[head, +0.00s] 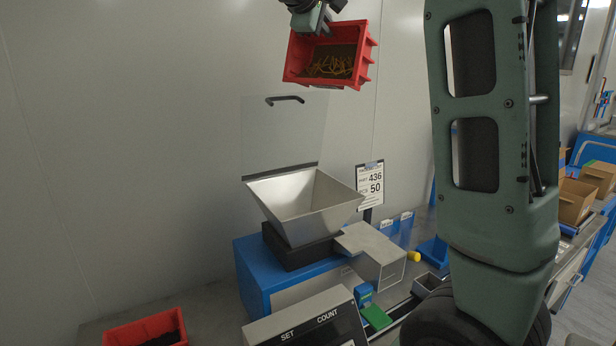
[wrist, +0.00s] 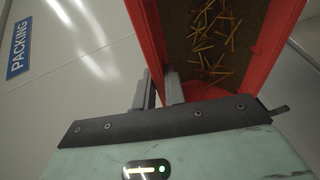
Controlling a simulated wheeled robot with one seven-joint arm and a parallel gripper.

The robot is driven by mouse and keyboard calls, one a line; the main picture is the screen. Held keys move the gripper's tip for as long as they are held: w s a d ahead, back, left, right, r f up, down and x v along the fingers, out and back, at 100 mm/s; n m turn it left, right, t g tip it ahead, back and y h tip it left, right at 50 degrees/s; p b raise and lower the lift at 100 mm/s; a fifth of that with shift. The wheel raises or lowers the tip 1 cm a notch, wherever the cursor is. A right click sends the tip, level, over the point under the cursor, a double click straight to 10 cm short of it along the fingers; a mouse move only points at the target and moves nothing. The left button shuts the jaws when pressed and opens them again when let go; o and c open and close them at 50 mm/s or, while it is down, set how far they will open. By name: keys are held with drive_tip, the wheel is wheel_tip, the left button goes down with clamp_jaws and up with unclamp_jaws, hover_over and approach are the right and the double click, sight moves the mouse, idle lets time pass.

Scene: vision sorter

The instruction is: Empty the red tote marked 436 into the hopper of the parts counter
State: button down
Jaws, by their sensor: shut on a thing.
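A red tote (head: 329,77) hangs in my gripper (head: 317,26) high above the parts counter, tilted so its open top faces the head camera. Yellow-brown thin parts (head: 328,66) lie inside it; they also show in the wrist view (wrist: 212,32). In the wrist view my fingers (wrist: 160,92) are shut on the wall of the tote (wrist: 152,45). No number shows on the tote. The parts counter's metal hopper (head: 304,205) is below the tote, open at the top and apparently empty. Its clear lid (head: 284,130) stands raised behind it.
A sign (head: 370,186) reading 436 and 50 stands right of the hopper. Another red tote (head: 147,330) with dark contents sits at the lower left. A SET COUNT display (head: 306,322) is in front. Cardboard boxes (head: 577,200) stand far right. My arm covers the right side.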

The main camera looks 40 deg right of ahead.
drive_tip(key=a+b, duration=0.1)
drive_tip(key=b, duration=0.1)
drive_tip(key=a+h+b, duration=0.1)
drive_tip(key=b, duration=0.1)
drive_tip(key=shift+s+a+f+h+b, duration=0.2)
drive_tip(key=shift+a+f+h+b, duration=0.1)
drive_tip(key=shift+a, duration=0.05)
drive_tip(key=shift+s+a+n+t+h+b, duration=0.1)
drive_tip(key=shift+a+n+t+h+b, duration=0.25)
drive_tip(key=shift+a+h+b, duration=1.7)
drive_tip(key=shift+d+r+y+b, duration=0.15)
drive_tip(key=shift+d+y+b, duration=0.6)
drive_tip(key=shift+y, duration=0.2)
drive_tip(key=shift+a+b, duration=0.1)
drive_tip(key=shift+b, duration=0.2)
drive_tip(key=shift+s+a+f+t+h+b, duration=0.1)
drive_tip(key=shift+a+f+t+h+b, duration=0.15)
drive_tip(key=shift+a+h+b, duration=1.15)
drive_tip(key=shift+d+y+b, duration=0.5)
drive_tip(key=shift+b, duration=0.15)
